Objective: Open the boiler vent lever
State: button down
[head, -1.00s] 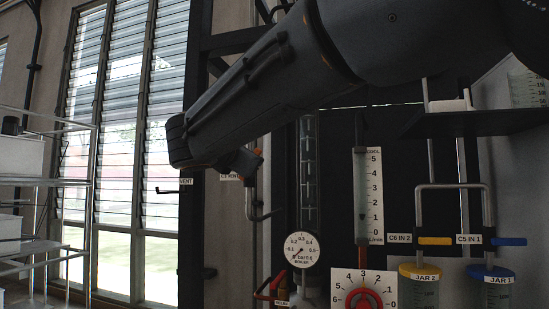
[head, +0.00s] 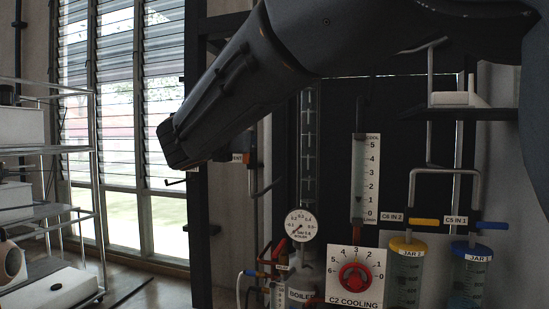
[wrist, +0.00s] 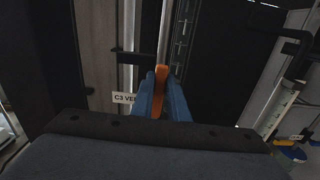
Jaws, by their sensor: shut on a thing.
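The vent lever shows as an upright orange handle (wrist: 161,88) in the wrist view, beside a pipe. A label starting "C3 VE" (wrist: 124,98) is just left of it, its end covered. My gripper (wrist: 160,80) has its two blue fingers on either side of the orange handle and is shut on it. In the head view my arm reaches across to the pipe left of the boiler gauge (head: 301,226). There the end of the arm hides most of the lever, and part of a label (head: 237,158) shows. How far the lever is turned cannot be told.
The red C2 cooling knob (head: 355,277), a flow tube (head: 365,180), a yellow-topped jar (head: 407,270) and a blue-topped jar (head: 471,272) are right of the lever. A wire rack (head: 95,170) stands at the left by the louvred windows.

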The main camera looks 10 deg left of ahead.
jog(key=shift+a+f, duration=0.1)
jog(key=c, duration=1.6)
grip_release()
jog(key=shift+c, duration=0.2)
jog(key=s, duration=0.7)
jog(key=shift+a, duration=0.25)
